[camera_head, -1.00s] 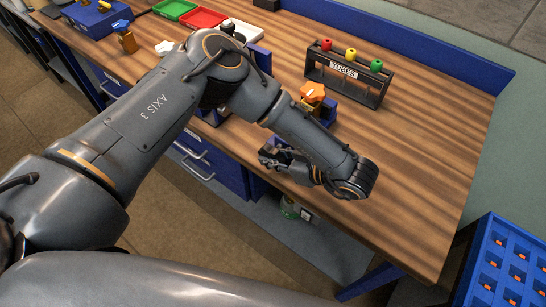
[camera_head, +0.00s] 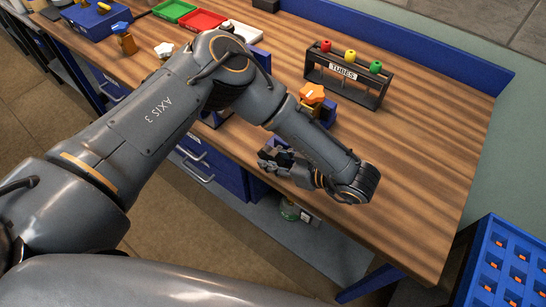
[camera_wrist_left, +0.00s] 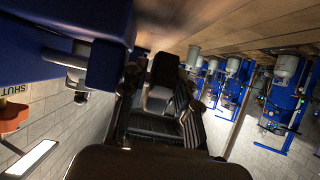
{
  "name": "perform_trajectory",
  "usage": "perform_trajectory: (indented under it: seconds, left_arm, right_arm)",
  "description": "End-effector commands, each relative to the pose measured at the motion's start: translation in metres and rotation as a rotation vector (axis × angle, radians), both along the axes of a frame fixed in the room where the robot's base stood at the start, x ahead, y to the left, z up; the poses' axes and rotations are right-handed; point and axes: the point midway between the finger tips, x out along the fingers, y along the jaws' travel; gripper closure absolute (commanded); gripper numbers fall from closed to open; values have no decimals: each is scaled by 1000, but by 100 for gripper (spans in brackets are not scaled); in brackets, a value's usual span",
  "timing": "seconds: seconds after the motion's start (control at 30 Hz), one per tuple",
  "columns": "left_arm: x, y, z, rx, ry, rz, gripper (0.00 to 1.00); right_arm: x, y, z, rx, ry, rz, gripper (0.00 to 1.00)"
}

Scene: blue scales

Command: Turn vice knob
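A blue vice (camera_head: 327,114) stands at the front edge of the wooden bench, partly hidden behind my left arm. An orange star-shaped knob (camera_head: 312,93) shows at its top. My left gripper (camera_head: 268,160) is at the bench's front edge, below and left of the orange knob and apart from it. In the left wrist view, a blue block with a grey bar handle (camera_wrist_left: 63,58) is at the upper left, beside the gripper (camera_wrist_left: 160,88). I cannot tell if this block is part of the vice. The finger opening is unclear. My right gripper is out of view.
A black tube rack (camera_head: 345,75) with red, yellow and green tops stands behind the vice. Green (camera_head: 173,10) and red (camera_head: 203,20) trays are at the back left. A blue crate (camera_head: 500,265) stands at the lower right. The bench's right part is clear.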

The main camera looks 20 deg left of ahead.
Motion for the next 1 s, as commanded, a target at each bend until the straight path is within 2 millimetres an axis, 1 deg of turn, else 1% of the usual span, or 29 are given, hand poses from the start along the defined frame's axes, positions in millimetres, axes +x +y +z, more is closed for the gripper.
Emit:
perform_trajectory:
  seconds: [0.17, 0.43, 0.6, 0.73, 1.0]
  left_arm:
    - [-7, -22, 12, 0, -4, -7, 70]
    - [-24, -71, 38, -1, -5, -5, 70]
    - [-32, -91, 49, 0, -3, -3, 70]
    - [-35, -98, 53, 0, -1, -2, 70]
    - [-36, -99, 53, 0, 1, 0, 70]
  right_arm:
    - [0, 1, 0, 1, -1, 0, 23]
    - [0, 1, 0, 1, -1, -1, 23]
    - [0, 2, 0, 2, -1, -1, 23]
    - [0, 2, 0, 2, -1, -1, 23]
    - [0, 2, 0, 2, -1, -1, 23]
